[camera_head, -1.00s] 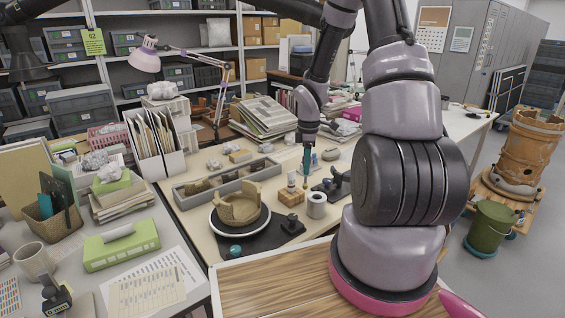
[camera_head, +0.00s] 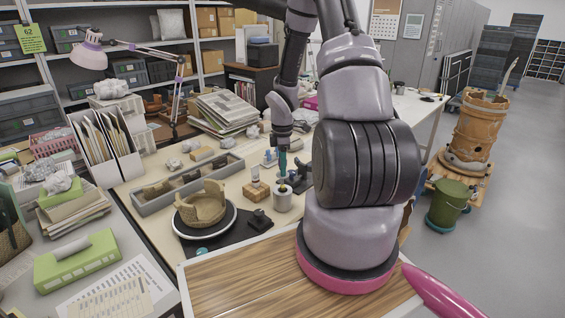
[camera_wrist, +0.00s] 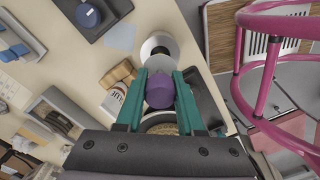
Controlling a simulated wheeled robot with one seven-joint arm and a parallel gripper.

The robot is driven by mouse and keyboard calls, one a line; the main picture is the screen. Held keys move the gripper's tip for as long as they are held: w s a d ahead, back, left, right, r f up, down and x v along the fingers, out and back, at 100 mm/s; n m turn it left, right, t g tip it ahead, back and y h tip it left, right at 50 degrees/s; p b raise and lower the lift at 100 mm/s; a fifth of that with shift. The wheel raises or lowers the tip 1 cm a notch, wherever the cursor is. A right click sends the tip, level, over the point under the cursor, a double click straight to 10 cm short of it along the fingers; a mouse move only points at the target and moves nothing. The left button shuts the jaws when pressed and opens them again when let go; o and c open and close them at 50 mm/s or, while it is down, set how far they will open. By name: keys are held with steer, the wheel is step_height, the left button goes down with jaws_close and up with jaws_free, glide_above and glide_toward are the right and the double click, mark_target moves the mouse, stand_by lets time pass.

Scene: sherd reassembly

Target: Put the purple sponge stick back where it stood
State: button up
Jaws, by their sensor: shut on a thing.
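My gripper (camera_wrist: 159,88) has teal fingers shut on the purple sponge stick (camera_wrist: 160,92), whose rounded purple end shows between them in the wrist view. In the head view my gripper (camera_head: 282,166) points down above a white-grey cylindrical holder (camera_head: 283,198); the stick cannot be made out there.
A wooden block (camera_head: 257,192) with a small white bottle (camera_wrist: 113,102) stands left of the holder.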

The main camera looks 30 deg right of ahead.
mark_target(283, 184)
steer(key=shift+f, duration=2.75)
steer(key=shift+f, duration=0.3)
steer(key=o, duration=1.1)
steer(key=shift+c, duration=0.2)
step_height(283, 184, up, 11)
steer(key=shift+f, duration=0.1)
